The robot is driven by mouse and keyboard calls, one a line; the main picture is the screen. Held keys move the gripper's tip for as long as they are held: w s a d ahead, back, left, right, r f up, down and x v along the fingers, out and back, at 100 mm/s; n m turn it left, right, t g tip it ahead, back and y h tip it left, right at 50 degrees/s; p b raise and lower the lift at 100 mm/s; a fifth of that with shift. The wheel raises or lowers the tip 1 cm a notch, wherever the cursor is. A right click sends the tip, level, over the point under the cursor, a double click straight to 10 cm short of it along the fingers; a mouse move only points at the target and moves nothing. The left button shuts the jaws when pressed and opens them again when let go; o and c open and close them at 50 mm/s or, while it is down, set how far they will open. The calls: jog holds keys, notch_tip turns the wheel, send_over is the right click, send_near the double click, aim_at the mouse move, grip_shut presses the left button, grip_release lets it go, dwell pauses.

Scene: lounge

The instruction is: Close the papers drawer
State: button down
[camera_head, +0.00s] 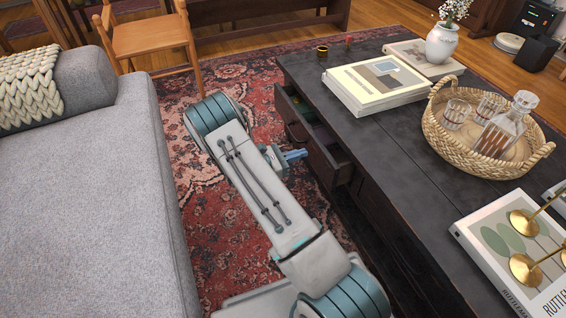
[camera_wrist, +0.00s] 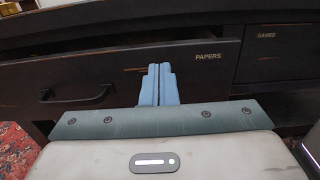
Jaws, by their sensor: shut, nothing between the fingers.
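The papers drawer (camera_head: 318,150) is a dark wooden drawer in the side of the black coffee table (camera_head: 400,145). It stands partly open, and its inside shows with some small items in it. In the wrist view its front (camera_wrist: 110,72) carries the label PAPERS and a dark handle at the left. My gripper (camera_head: 298,155) has blue fingers that are together and empty. It is in front of the drawer, and in the wrist view its fingertips (camera_wrist: 160,68) overlap the front just left of the label. I cannot tell whether they touch it.
A GAMES drawer (camera_wrist: 282,50) beside it looks shut. On the table are books (camera_head: 375,85), a wicker tray (camera_head: 535,160) with a decanter and glasses, and a white vase (camera_head: 441,43). A grey sofa (camera_head: 85,200) bounds the rug aisle at left; a wooden chair (camera_head: 150,40) stands behind.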

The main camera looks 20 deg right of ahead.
aim_at(318, 148)
jog(key=d+b, duration=0.1)
jog(key=d, duration=0.1)
jog(key=shift+d+f, duration=0.15)
jog(key=shift+d, duration=0.2)
jog(key=shift+w+d+r, duration=0.1)
jog(key=shift+d+r, duration=0.1)
jog(key=shift+d, duration=0.45)
